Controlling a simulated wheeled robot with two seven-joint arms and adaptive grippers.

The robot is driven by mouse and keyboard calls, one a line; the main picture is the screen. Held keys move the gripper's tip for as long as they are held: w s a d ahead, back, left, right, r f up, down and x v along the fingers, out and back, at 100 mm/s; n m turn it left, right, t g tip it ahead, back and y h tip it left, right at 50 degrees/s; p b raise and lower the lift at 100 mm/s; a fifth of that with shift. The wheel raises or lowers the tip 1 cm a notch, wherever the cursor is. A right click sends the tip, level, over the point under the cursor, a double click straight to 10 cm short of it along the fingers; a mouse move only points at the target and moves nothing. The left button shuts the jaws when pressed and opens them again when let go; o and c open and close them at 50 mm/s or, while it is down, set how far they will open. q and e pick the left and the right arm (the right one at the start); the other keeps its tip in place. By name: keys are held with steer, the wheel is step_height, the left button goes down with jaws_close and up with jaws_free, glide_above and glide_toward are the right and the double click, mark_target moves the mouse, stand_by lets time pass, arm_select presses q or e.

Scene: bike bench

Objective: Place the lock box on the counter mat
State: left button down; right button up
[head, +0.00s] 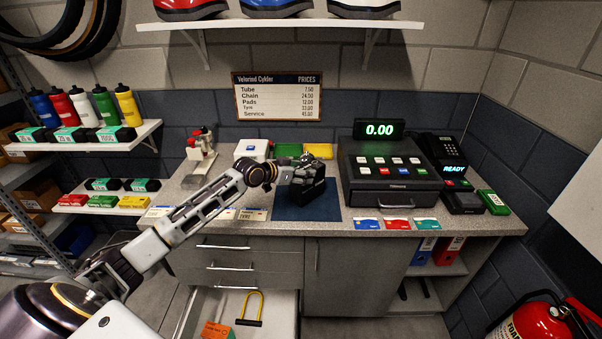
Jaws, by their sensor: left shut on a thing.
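The lock box (313,195) is a small black box in the head view, over the counter mat. My left gripper (306,176) is shut on its upper part, and the fingers hide some of it. The counter mat (290,213) is a flat dark blue sheet on the grey counter, left of the cash register. The box appears within the mat's outline; I cannot tell whether its bottom touches the mat. My right gripper is not in view.
The cash register (390,175) stands just right of the mat. Green (287,150) and yellow (319,151) boxes and a white box (251,150) sit behind. Cards (396,224) lie along the front edge. An open drawer (285,305) below holds a yellow-shackled lock (250,308).

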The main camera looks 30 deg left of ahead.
arm_select(q)
steer(key=shift+c, duration=2)
jaws_free()
steer(key=shift+r, duration=0.1)
steer(key=b+v, duration=0.1)
steer(key=v, duration=1.1)
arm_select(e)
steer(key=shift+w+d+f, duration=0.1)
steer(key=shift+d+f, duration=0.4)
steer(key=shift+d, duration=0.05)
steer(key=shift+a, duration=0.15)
